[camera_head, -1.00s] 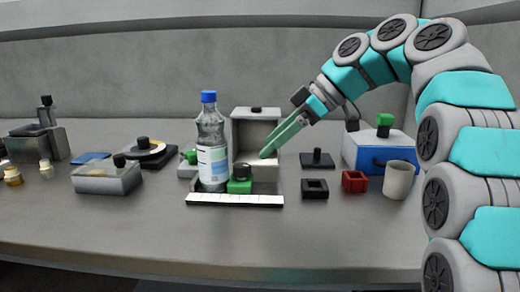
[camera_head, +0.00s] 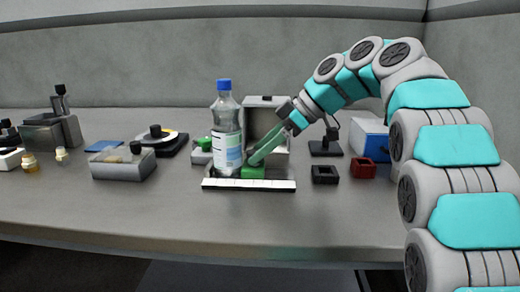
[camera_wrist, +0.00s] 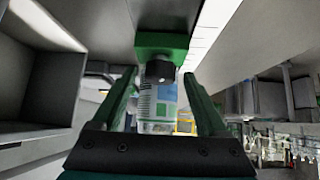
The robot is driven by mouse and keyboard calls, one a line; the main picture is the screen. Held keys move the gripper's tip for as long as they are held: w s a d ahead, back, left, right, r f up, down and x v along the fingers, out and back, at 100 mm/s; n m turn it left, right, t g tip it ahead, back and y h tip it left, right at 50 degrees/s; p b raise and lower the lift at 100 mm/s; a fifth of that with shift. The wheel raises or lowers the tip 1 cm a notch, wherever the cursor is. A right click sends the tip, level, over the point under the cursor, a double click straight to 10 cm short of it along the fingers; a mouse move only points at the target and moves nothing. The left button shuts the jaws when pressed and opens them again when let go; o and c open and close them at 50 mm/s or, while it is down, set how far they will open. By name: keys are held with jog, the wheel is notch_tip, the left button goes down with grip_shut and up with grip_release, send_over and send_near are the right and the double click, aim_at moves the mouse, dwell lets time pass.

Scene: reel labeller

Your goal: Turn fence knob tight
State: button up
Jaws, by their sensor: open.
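The fence is a green block (camera_head: 253,172) just behind the white ruler strip (camera_head: 248,184), beside the bottle. Its dark round knob (camera_wrist: 160,71) shows in the wrist view on the green block (camera_wrist: 160,45). My gripper (camera_head: 255,159) reaches down to the block from the upper right in the head view, and its fingers hide the knob there. In the wrist view my gripper (camera_wrist: 160,75) is open, with one green finger on each side of the knob. A gap shows on both sides; I see no contact.
A clear bottle (camera_head: 227,140) with a blue cap stands close left of the fence. A grey box (camera_head: 268,112) rises behind it. Black (camera_head: 325,174) and red (camera_head: 362,168) square frames lie to the right. The front of the table is clear.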

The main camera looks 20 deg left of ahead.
grip_shut()
dwell(0.5)
jog(key=shift+m+b, duration=0.3)
jog(key=shift+b, duration=0.15)
jog(key=shift+s+f+m+t+b, duration=0.15)
jog(key=shift+f+m+t+b, duration=0.1)
jog(key=shift+m+t+b, duration=0.4)
jog(key=shift+s+r+m+t+b, duration=0.1)
jog(key=shift+s+m+t+b, duration=0.1)
jog(key=shift+m+t+b, duration=0.8)
jog(key=m+t, duration=0.1)
jog(key=m+t+b, duration=0.1)
jog(key=m, duration=0.1)
jog(key=shift+s+r+m+h, duration=0.2)
jog(key=shift+m+h, duration=0.05)
jog(key=shift+h, duration=0.15)
jog(key=shift+a+m+t, duration=0.1)
jog(key=shift+m+t, duration=0.45)
jog(key=shift+m, duration=0.05)
jog(key=shift+h, duration=0.3)
